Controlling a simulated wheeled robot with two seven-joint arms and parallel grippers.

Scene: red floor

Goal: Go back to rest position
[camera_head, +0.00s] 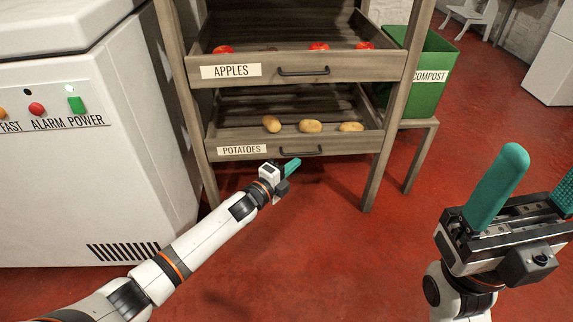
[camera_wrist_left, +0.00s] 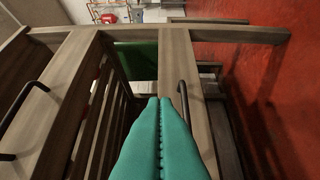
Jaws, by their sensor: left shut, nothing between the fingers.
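My left gripper (camera_head: 292,166) is shut and empty, just in front of and below the potatoes drawer (camera_head: 240,151). In the left wrist view its teal fingers (camera_wrist_left: 161,140) are pressed together, and a dark handle (camera_wrist_left: 186,105) lies just right of their tips. I cannot tell whether they touch it. My left arm reaches in from the lower left. My right gripper (camera_head: 538,185) is at the right edge of the head view, its teal fingers wide apart with nothing between them; its far finger is partly cut off.
The wooden rack holds an apples drawer (camera_head: 243,72) above the potatoes drawer, with several fruits and potatoes inside. A white machine (camera_head: 80,180) stands at the left. A green compost bin (camera_head: 425,85) stands right of the rack. The red floor (camera_head: 350,260) between my arms is clear.

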